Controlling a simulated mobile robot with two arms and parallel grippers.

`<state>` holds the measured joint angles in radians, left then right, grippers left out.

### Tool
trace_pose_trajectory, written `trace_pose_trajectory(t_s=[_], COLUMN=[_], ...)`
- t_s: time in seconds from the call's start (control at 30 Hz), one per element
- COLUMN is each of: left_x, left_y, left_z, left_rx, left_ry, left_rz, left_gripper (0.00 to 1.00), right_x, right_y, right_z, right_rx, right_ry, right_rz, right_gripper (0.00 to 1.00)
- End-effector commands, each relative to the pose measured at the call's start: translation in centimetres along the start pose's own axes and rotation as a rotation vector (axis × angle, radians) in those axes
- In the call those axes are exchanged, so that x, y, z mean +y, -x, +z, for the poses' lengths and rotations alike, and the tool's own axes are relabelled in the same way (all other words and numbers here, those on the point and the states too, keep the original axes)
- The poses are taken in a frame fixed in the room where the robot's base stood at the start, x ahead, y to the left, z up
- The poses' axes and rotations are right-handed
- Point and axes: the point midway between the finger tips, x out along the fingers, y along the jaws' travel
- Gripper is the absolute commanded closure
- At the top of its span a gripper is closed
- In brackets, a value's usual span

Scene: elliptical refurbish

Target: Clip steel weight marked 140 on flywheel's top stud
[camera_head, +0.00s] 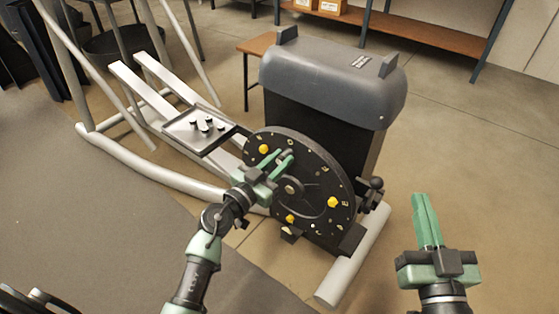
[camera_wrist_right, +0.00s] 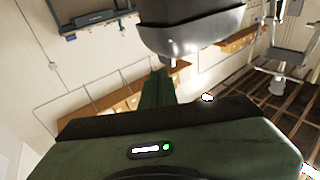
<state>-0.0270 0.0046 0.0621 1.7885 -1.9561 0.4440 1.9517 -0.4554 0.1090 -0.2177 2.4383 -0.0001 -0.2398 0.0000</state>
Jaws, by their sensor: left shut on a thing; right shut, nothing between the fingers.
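The flywheel (camera_head: 320,215) is a black upright disc with pale marks around its rim, on the front of the machine. Yellow pieces sit on it at upper left (camera_head: 263,149), right (camera_head: 333,202) and bottom (camera_head: 290,218). My left gripper (camera_head: 284,160) is in front of the disc's upper part, shut on a small grey piece, probably a steel weight. Fingers hide most of it, and no number is readable. I cannot tell whether it touches a stud. My right gripper (camera_head: 423,200) is shut and empty, right of the machine; its fingers also show in the right wrist view (camera_wrist_right: 158,88).
A tray (camera_head: 183,139) with several small pieces is left of the flywheel. The machine's grey cover (camera_head: 330,85) rises behind the disc. A black knob (camera_head: 374,184) sticks out at right, and a pale foot bar (camera_head: 352,258) lies below. The floor at right is clear.

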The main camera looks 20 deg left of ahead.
Motion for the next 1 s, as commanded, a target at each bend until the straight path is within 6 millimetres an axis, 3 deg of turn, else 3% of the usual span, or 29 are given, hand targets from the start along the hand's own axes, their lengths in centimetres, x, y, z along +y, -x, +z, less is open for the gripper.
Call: trace_pose_trajectory(t_s=[0.43,0.47,0.53,0.9,1.0], left_x=[0.0,0.0,0.0,0.0,0.0], left_y=[-0.2,-0.2,-0.2,0.1,0.9], left_z=[-0.1,-0.1,-0.1,0.1,0.1], left_rx=[0.002,0.002,0.002,-0.002,-0.003], left_ry=[0.0,0.0,0.0,0.0,0.002], left_rz=[0.0,-0.001,0.0,0.0,0.0], left_gripper=[1.0,0.71,0.52,0.52,0.52], right_x=[0.1,0.1,0.1,0.1,0.3], right_y=[0.0,0.0,0.0,0.0,0.2], right_z=[0.5,0.5,0.5,0.4,1.7], right_rx=[-0.024,-0.023,-0.023,-0.025,-0.089], right_ry=[0.001,0.001,0.001,0.001,0.005], right_rz=[0.001,0.001,0.002,0.002,0.004], right_gripper=[1.0,1.0,1.0,1.0,1.0])
